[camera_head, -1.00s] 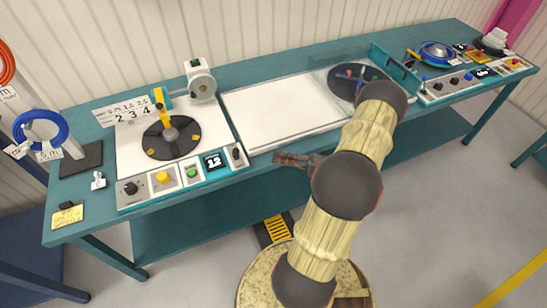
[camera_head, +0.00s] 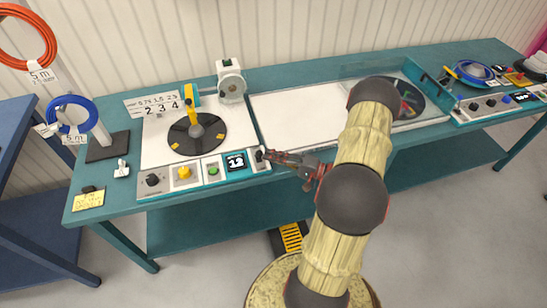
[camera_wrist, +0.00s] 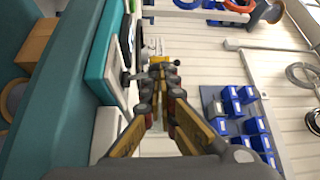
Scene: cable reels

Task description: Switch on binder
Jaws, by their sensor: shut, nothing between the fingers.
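The machine on the left of the bench has a white base plate, a black turntable (camera_head: 197,133) with a yellow arm, and a front control panel. No label names the binder. My gripper (camera_head: 271,156) is shut and empty, its tips right beside that switch; I cannot tell whether they touch. In the wrist view the closed fingertips (camera_wrist: 161,72) partly cover the panel.
A second machine with a dark disc (camera_head: 404,101) and another panel (camera_head: 495,103) stand further right on the teal bench. A blue cable coil (camera_head: 72,114) hangs on a stand at left. Blue bins (camera_wrist: 246,95) show on the wall in the wrist view.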

